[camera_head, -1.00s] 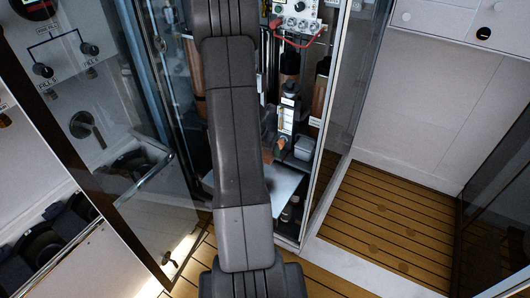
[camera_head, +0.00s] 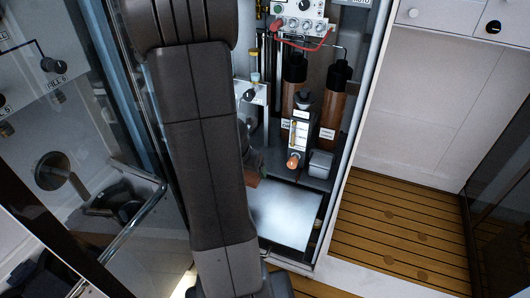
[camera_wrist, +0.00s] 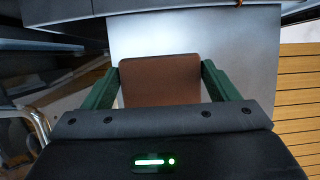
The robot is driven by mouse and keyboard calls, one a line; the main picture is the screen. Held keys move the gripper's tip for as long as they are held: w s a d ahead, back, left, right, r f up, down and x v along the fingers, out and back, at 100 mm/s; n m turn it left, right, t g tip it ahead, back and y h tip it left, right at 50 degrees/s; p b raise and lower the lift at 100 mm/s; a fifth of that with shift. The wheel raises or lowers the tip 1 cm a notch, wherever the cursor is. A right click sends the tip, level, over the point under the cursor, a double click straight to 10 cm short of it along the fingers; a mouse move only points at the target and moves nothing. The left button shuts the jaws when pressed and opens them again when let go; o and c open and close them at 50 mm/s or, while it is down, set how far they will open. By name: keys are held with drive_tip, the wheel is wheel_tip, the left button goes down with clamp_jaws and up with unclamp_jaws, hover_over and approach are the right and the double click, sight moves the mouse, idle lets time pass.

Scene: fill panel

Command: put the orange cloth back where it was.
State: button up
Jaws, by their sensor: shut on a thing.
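The cloth is a flat, brown-orange square (camera_wrist: 160,80) in the wrist view. My gripper (camera_wrist: 160,84) has a green finger on each side of it and is shut on it. Beyond the cloth is a pale, smooth metal plate (camera_wrist: 190,35). In the head view a small brown-orange part of the cloth (camera_head: 252,178) shows beside my arm, at the left edge of the same bright plate (camera_head: 285,215) on the cabinet floor. My arm hides most of my gripper there. I cannot tell whether the cloth touches the plate.
An upright device with an orange knob (camera_head: 293,161) and a small grey box (camera_head: 320,163) stand behind the plate. Brown cylinders (camera_head: 330,108) stand further back. A glass door (camera_head: 115,235) is open at the left. Wooden floor (camera_head: 395,225) is clear at the right.

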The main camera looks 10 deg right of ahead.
drive_tip(key=p, duration=0.5)
hover_over(269, 156)
drive_tip(key=s, duration=0.1)
drive_tip(key=shift+s+a+f+b, duration=0.15)
drive_tip(key=shift+a+f+b, duration=0.1)
drive_tip(key=shift+f+b, duration=0.2)
drive_tip(key=shift+s+a+f+b, duration=0.1)
drive_tip(key=shift+a+f+b, duration=0.15)
drive_tip(key=shift+f, duration=0.2)
wheel_tip(269, 156, down, 5)
drive_tip(key=b, duration=0.3)
drive_tip(key=shift+r+b, duration=0.1)
drive_tip(key=shift+b, duration=0.2)
drive_tip(key=shift+w+f, duration=0.1)
drive_tip(key=shift+f, duration=0.15)
drive_tip(key=shift+d, duration=0.1)
drive_tip(key=shift+f, duration=0.2)
drive_tip(key=o, duration=0.9)
drive_tip(key=shift+r, duration=0.1)
